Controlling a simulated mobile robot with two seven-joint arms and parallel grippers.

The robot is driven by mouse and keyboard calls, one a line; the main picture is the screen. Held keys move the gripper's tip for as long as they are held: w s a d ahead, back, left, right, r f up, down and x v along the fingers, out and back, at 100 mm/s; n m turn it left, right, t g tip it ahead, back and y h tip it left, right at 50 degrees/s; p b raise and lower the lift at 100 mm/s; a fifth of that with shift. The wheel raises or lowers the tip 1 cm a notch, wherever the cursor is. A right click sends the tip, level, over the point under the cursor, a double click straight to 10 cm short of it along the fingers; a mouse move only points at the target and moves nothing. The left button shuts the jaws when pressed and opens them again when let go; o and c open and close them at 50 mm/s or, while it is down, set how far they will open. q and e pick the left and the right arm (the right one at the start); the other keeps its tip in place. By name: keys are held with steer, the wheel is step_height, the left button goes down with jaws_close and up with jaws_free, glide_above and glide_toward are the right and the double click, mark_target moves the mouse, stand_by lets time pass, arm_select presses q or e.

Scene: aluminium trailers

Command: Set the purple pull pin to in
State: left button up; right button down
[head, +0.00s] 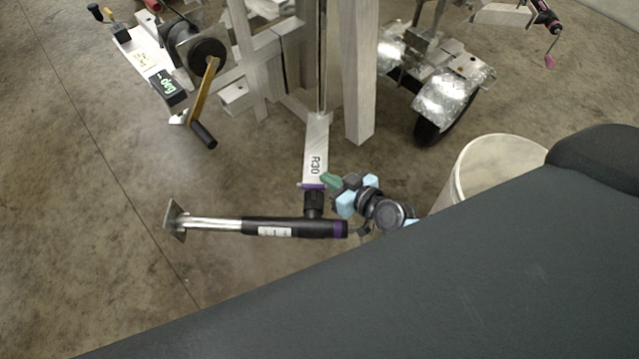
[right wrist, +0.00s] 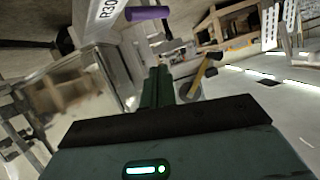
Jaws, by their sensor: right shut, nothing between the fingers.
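The purple pull pin (head: 312,186) shows as a short purple bar at the near end of the silver beam marked R30 (head: 316,150), where the black jack mount joins it. In the right wrist view the purple pin (right wrist: 148,13) is near the top edge, above the fingertips. My right gripper (head: 327,179) has green fingers, just right of the pin. In the right wrist view its fingers (right wrist: 158,72) are together and empty, with a visible gap to the pin. How far the pin is pushed in is hard to tell. My left gripper is not in view.
A black and silver jack (head: 290,228) with a purple end band lies sideways below the beam. A white bucket (head: 480,165) stands at the right. A winch with a yellow crank (head: 205,90) is upper left, and a trailer wheel (head: 445,110) upper right. Floor at lower left is clear.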

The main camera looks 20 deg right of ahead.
mark_target(321, 189)
steer(key=x, duration=0.3)
steer(key=shift+w+a+f, duration=0.1)
steer(key=shift+w+f, duration=0.05)
steer(key=f+b, duration=0.2)
steer(key=f, duration=0.2)
steer(key=shift+a, duration=0.2)
steer(key=shift+b, duration=0.3)
